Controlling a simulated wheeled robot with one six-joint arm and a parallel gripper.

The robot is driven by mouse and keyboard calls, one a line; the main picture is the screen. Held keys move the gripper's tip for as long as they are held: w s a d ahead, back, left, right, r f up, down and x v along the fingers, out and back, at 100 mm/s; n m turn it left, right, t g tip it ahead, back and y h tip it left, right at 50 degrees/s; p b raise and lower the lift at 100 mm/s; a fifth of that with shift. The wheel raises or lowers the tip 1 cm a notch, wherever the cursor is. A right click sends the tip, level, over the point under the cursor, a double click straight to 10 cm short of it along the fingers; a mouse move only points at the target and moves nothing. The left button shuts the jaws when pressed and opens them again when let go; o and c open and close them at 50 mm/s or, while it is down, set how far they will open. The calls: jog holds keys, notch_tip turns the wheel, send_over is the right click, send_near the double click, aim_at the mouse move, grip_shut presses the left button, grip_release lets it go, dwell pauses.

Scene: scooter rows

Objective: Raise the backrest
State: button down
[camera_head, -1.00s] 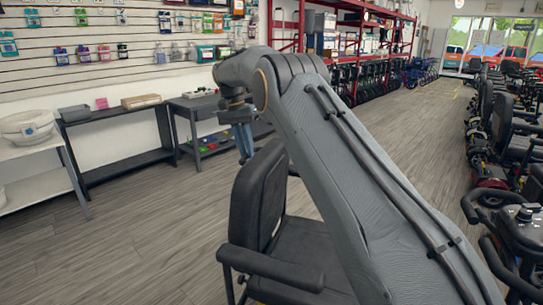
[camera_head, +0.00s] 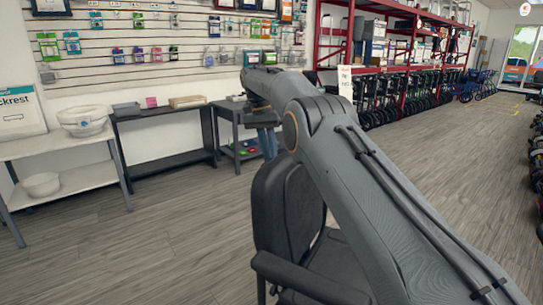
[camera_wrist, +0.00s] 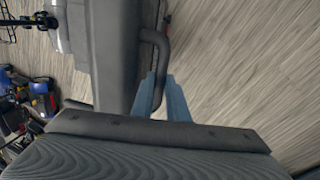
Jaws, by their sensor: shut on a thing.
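The black padded backrest (camera_head: 287,210) stands close to upright on the dark scooter seat (camera_head: 340,262) in the head view. The near armrest (camera_head: 312,278) juts out in front of it. My gripper (camera_head: 267,143) shows as blue fingers just behind the backrest's top, partly hidden. In the wrist view, my gripper (camera_wrist: 160,78) has its blue fingers on either side of a curved dark bar (camera_wrist: 155,50) beside the grey backrest (camera_wrist: 108,55). It is shut on that bar. My arm covers part of the seat in the head view.
A white table (camera_head: 70,148) with a white bowl (camera_head: 84,120) and a sign (camera_head: 18,110) stands at left. Dark tables (camera_head: 165,128) line the wall behind my gripper. Red shelving (camera_head: 400,45) stands at the back. Open wooden floor (camera_head: 170,240) lies left of the seat.

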jog(key=c, duration=1.8)
grip_release()
jog(key=shift+d+f, duration=0.2)
jog(key=shift+f, duration=0.1)
jog(key=shift+o, duration=0.3)
jog(key=shift+r, duration=0.1)
jog(key=shift+r, duration=0.15)
